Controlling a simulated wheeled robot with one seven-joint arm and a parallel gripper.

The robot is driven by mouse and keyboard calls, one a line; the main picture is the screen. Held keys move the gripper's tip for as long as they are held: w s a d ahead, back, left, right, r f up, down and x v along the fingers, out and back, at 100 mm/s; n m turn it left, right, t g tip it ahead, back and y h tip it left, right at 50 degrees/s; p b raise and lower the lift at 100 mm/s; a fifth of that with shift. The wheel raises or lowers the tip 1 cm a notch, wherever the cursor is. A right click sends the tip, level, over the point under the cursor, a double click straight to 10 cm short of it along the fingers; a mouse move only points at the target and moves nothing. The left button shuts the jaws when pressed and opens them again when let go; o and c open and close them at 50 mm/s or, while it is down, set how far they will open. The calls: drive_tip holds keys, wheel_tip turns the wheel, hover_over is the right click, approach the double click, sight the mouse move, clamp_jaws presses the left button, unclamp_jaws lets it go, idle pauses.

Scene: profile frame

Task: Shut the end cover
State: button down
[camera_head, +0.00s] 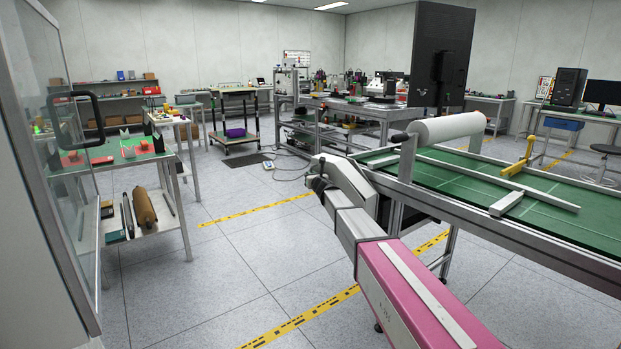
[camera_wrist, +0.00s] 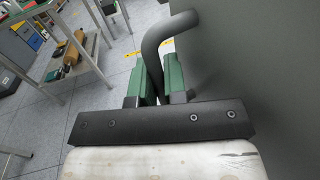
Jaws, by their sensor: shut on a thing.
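In the wrist view my gripper (camera_wrist: 158,82) has its two green-padded fingers either side of a dark grey bent bar handle (camera_wrist: 157,45), shut on it. The handle curves over at its top toward a broad dark grey panel (camera_wrist: 250,75) on the right, which looks like the end cover. In the head view my arm reaches forward to the near left end of the profile frame (camera_head: 480,217). My fingers and the handle are hidden there behind my own wrist. How far the cover stands open cannot be told.
A white roll (camera_head: 445,128) sits across the frame's end above a green bed (camera_head: 570,215). A tall black panel (camera_head: 440,55) rises behind it. A glass door with a black handle (camera_head: 92,120) stands at the left.

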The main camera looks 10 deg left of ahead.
drive_tip(key=shift+s+d+r, duration=0.1)
drive_tip(key=shift+d, duration=0.05)
drive_tip(key=c, duration=1.5)
unclamp_jaws()
drive_tip(key=shift+o, duration=0.2)
drive_tip(key=shift+s, duration=0.1)
drive_tip(key=v, duration=1)
drive_tip(key=shift+s+d, duration=0.15)
drive_tip(key=shift+s, duration=0.15)
